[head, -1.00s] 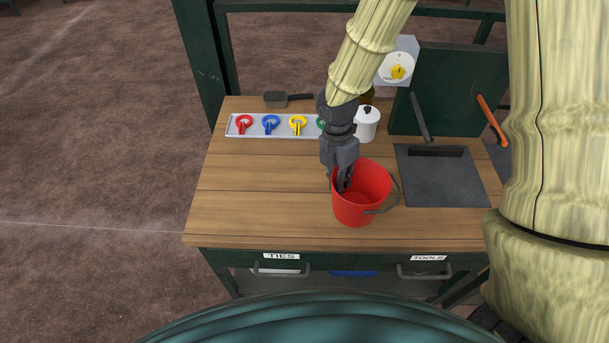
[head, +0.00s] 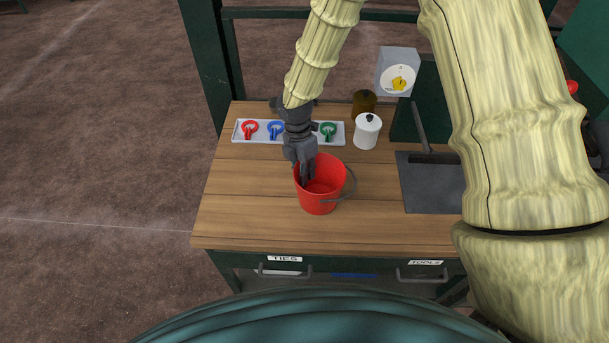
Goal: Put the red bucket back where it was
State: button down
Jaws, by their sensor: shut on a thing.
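The red bucket (head: 322,199) is upright over the middle of the wooden bench top (head: 245,200), its dark handle hanging down on its right side. My gripper (head: 306,174) points down at the bucket's left rear rim and is shut on that rim, with one finger showing inside the bucket. I cannot tell whether the bucket's base touches the bench or is slightly above it.
Behind the gripper lies a tray (head: 236,138) with several coloured ties, partly hidden by my arm. A dark plate (head: 430,185) lies right. The bench's left side is clear.

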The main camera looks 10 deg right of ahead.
jog(key=shift+f+p, duration=0.3)
jog(key=shift+f, duration=0.75)
jog(key=shift+f, duration=0.1)
jog(key=c, duration=1.6)
grip_release()
jog(key=shift+c, duration=0.2)
notch_tip(320, 180, up, 12)
jog(key=w+b, duration=0.1)
jog(key=b, duration=0.2)
jog(key=shift+w+a+b, duration=0.35)
jog(key=shift+a, duration=0.1)
